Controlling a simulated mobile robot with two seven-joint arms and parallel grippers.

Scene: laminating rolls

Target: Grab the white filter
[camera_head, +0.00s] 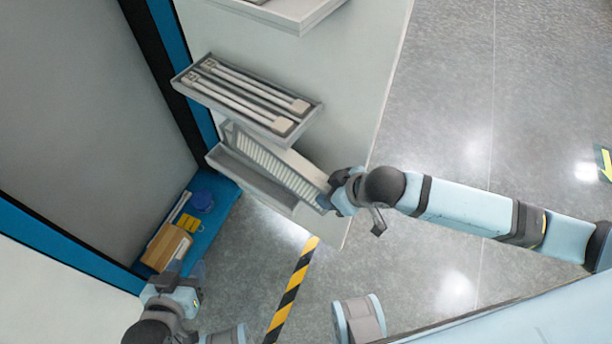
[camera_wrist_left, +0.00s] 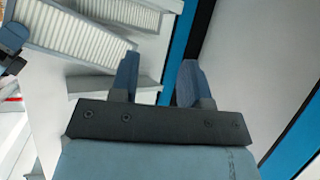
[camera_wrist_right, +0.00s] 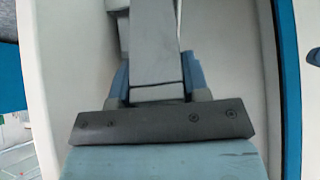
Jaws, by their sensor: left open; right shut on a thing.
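The white filter (camera_head: 277,167) is a long pleated panel in a pale frame, slanting out at the lower tray (camera_head: 250,178) of the machine. Its pleated face also shows at the upper left of the left wrist view (camera_wrist_left: 82,38). My right gripper (camera_head: 325,199) is at the filter's near end and shut on it. In the right wrist view, the fingers (camera_wrist_right: 157,80) press both sides of a grey piece that looks like the filter's frame. My left gripper (camera_head: 196,273) is low on the left, apart from the filter. Its fingers (camera_wrist_left: 158,80) are open and empty.
An upper tray (camera_head: 245,97) with long white bars juts out just above the filter. Open grey floor lies to the right.

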